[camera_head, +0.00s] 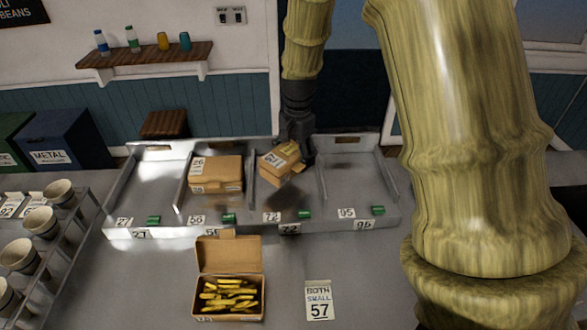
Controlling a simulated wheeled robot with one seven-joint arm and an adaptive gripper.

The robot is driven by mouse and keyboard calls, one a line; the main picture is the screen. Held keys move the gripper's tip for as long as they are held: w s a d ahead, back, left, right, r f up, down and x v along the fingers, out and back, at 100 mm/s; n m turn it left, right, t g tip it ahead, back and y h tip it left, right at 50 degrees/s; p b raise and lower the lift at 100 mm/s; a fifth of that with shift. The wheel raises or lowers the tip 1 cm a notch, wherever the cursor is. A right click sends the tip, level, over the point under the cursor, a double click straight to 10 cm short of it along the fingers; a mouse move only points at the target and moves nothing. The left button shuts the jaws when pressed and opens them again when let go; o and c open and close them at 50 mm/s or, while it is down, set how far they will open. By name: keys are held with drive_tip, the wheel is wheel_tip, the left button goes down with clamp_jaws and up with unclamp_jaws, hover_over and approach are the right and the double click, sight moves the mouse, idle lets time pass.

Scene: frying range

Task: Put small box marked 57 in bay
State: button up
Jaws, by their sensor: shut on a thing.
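A small cardboard box marked 57 (272,166) is in my gripper (297,152), tilted, over or in the third bay from the left of the grey metal bay tray (335,215). My gripper is shut on the box from its right side; the fingertips are partly hidden and dark. I cannot tell whether the box touches the bay floor. The third bay bears labels that seem to read 72 (289,229). A white card (319,300) reading "BOTH SMALL 57" is on the counter in front.
A larger cardboard box marked 26 (216,183) sits in the second bay. The far left and far right bays look empty. An open box of yellow pieces (231,297) is on the counter. A rack of cups (42,222) stands at left.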

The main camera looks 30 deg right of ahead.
sight(296, 145)
drive_tip(key=shift+s+f+p, duration=0.1)
drive_tip(key=shift+f+p, duration=0.25)
drive_tip(key=shift+f, duration=0.8)
drive_tip(key=shift+f+p, duration=0.45)
drive_tip(key=shift+f, duration=1.1)
drive_tip(key=o, duration=1.1)
drive_tip(key=shift+f, duration=0.1)
drive_tip(key=shift+r, duration=0.2)
drive_tip(key=shift+s+d+r+b, duration=0.1)
drive_tip(key=shift+r+b, duration=0.7)
drive_tip(key=shift+r, duration=2.2)
drive_tip(key=shift+s+r+b, duration=0.1)
drive_tip(key=shift+r+b, duration=0.7)
drive_tip(key=shift+r, duration=2.15)
